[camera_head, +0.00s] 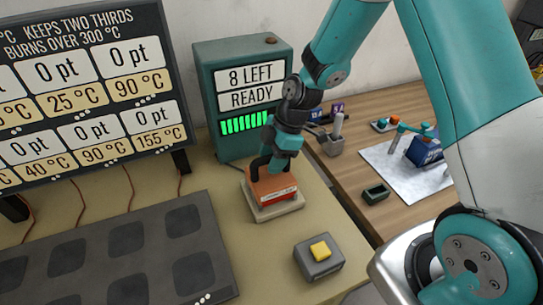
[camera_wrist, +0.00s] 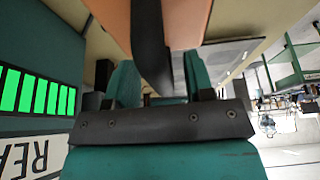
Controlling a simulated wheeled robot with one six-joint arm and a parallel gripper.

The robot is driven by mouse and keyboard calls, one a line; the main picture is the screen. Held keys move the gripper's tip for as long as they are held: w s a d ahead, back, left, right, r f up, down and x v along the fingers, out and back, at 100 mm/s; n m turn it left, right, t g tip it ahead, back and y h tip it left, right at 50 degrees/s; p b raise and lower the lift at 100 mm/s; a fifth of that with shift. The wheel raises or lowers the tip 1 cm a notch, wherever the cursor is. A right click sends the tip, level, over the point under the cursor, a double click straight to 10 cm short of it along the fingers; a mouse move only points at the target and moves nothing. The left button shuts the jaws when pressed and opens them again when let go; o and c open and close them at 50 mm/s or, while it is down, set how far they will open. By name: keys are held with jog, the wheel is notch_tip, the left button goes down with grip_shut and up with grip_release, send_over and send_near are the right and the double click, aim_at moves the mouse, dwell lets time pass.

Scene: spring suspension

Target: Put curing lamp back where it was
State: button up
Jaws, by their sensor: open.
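An orange block-like device (camera_head: 272,186) with a pale label on its front, which may be the curing lamp, sits on a beige pad (camera_head: 282,212) on the bench in front of the teal machine. My gripper (camera_head: 266,163) points down right at the top of this device. In the wrist view the orange body (camera_wrist: 188,22) fills the top, with a dark strap or handle (camera_wrist: 150,45) running down between the open teal fingers (camera_wrist: 160,85). Whether the fingers touch the handle is hidden.
The teal machine (camera_head: 216,100) reads "8 LEFT READY" behind my gripper. A grey box with a yellow button (camera_head: 318,262) stands front right. A dark panel with square pads (camera_head: 110,240) lies left under a sign board (camera_head: 80,95). A wooden table (camera_head: 355,170) with small items is right.

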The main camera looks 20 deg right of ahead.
jog(key=b+v, duration=0.3)
jog(key=v, duration=0.9)
jog(key=s+a+r+m, duration=0.2)
jog(key=s+a+m, duration=0.1)
jog(key=s, duration=0.4)
jog(key=s+a+r+m, duration=0.2)
jog(key=s+a+m, duration=0.1)
jog(key=s, duration=0.4)
jog(key=s+a+r+m, duration=0.3)
jog(key=s+m, duration=0.2)
jog(key=s, duration=0.3)
jog(key=shift+a+r, duration=0.1)
jog(key=shift+a, duration=0.05)
